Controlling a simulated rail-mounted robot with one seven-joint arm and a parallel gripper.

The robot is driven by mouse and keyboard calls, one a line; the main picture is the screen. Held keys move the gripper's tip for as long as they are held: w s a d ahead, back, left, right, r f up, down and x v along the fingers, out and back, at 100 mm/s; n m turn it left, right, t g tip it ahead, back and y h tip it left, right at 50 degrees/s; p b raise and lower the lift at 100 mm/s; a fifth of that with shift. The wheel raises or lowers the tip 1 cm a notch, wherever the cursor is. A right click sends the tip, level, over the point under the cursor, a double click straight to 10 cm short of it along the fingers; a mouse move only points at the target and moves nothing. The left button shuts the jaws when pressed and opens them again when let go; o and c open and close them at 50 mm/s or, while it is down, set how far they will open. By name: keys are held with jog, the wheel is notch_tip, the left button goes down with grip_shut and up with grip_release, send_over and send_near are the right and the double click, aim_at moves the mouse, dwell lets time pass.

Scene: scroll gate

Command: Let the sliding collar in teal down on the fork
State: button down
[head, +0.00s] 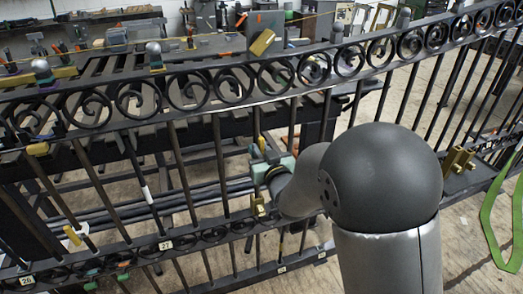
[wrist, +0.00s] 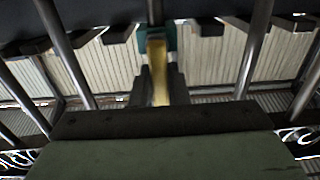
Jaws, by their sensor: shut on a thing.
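In the wrist view, the teal sliding collar (wrist: 144,40) shows at the top middle, on an upright bar. A yellow brass tab (wrist: 159,72) runs from it toward me. My gripper (wrist: 160,84) is shut on this tab, one dark finger on each side. In the head view, my gripper (head: 262,165) is at a gate bar between the upper scroll band and the lower rail. There I cannot tell the collar from my pale green gripper body. A brass piece that looks like the fork (head: 258,206) stands low on the gate, just below my gripper.
The scroll gate's upper band (head: 190,90) and several upright bars surround my gripper closely. A brass bracket (head: 459,160) sits to the right. A bar with a white band (head: 147,193) and number plate 27 (head: 166,245) are to the left. A green frame (head: 492,225) stands far right.

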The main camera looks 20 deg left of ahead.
jog(key=shift+s+a+f+n+b, duration=0.1)
jog(key=shift+a+n+b, duration=0.05)
jog(key=shift+n+b, duration=0.5)
jog(key=shift+s+a+n+b, duration=0.1)
jog(key=shift+n+b, duration=0.45)
jog(key=shift+b, duration=0.05)
jog(key=shift+a+n, duration=0.1)
jog(key=shift+n, duration=0.2)
